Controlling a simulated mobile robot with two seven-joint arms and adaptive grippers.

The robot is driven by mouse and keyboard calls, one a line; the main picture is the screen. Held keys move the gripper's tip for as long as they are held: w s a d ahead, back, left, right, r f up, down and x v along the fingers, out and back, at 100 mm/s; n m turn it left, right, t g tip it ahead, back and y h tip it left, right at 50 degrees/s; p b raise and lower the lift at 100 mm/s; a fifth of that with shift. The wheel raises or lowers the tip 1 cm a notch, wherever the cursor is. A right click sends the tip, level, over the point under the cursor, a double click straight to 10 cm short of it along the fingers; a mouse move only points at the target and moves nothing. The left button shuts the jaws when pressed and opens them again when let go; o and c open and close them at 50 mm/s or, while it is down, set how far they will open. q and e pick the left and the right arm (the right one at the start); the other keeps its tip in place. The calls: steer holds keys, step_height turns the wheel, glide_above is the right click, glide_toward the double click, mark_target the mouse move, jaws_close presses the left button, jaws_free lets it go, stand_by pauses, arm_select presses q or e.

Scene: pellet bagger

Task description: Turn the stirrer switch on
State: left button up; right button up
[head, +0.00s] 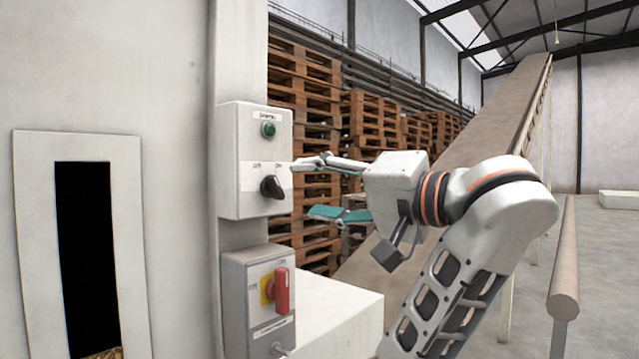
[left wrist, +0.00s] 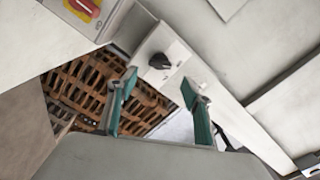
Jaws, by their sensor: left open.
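A white control box (head: 228,165) on the wall has a black rotary knob (head: 271,187) between small off and on labels, with a round green lamp or button (head: 268,129) above it. The knob looks tilted toward the off side, but I cannot be certain. The small label on the box is too small to read. The knob also shows in the left wrist view (left wrist: 160,61), ahead of the fingers. My left gripper (head: 304,188) is open and empty, just right of the knob and apart from it. My right gripper is not in view.
Below is a grey box (head: 234,300) with a red handle (head: 282,290) on a yellow plate. A white ledge (head: 340,312) juts out beside it. Wooden pallets (head: 300,90) are stacked behind, and a conveyor (head: 505,110) rises at right.

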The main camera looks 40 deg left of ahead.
mark_target(281, 187)
arm_select(q)
steer(key=shift+w+a+p, duration=0.2)
steer(key=shift+a+p, duration=0.3)
steer(key=shift+a, duration=1.45)
steer(key=shift+w+a+p, duration=0.2)
steer(key=shift+a+p, duration=0.25)
steer(key=shift+a, duration=1.5)
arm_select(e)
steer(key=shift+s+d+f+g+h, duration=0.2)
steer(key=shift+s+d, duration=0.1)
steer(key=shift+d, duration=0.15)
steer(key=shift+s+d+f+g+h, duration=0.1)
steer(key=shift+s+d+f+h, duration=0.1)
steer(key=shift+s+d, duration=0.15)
arm_select(q)
steer(key=shift+c, duration=0.4)
steer(key=c, duration=1)
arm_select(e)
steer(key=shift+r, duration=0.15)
